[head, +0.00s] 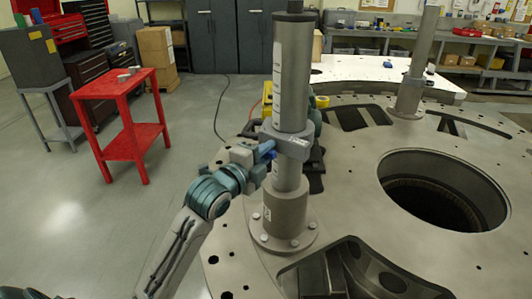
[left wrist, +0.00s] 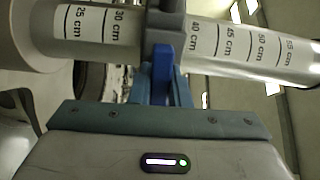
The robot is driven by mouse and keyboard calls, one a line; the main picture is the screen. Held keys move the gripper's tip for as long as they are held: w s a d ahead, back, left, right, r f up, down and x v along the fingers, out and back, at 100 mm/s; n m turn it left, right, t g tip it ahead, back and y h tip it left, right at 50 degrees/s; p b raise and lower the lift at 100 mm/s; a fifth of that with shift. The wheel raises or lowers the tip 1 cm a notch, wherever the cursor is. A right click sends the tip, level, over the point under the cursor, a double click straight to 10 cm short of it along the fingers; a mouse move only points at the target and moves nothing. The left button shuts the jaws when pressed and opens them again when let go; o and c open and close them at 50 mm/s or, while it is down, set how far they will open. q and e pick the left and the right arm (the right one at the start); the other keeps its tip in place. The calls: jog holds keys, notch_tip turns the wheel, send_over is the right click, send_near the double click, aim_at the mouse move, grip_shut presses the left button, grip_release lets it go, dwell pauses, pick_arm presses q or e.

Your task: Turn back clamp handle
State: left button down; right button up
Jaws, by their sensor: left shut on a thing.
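An upright grey column (head: 291,85) stands on a bolted round flange on the turret plate (head: 350,180). A grey clamp collar (head: 293,143) wraps the column partway up. Its blue clamp handle (head: 265,151) sticks out to the left, tilted slightly downward. My left gripper (head: 257,163) comes in from the lower left and is shut on the handle. In the left wrist view, the blue handle (left wrist: 161,68) stands between the fingers, just below the grey clamp (left wrist: 164,28). The column lies across that view, with centimetre labels. My right gripper is not seen.
A second column (head: 412,85) stands at the plate's back right. A large round hole (head: 440,190) opens right of the near column. A yellow and teal object (head: 322,102) sits partly hidden behind the column. A red cart (head: 121,105) stands left, with clear floor between.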

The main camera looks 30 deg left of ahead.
pick_arm(q)
jog(key=shift+m, duration=0.3)
dwell(0.4)
jog(key=c, duration=1.4)
grip_release()
jog(key=shift+o, duration=0.2)
jog(key=shift+s+f, duration=0.1)
jog(key=shift+s, duration=0.1)
jog(key=s+a+p, duration=0.1)
jog(key=s+p, duration=0.2)
jog(key=s, duration=0.7)
jog(key=shift+a, duration=0.3)
jog(key=shift+s, duration=0.1)
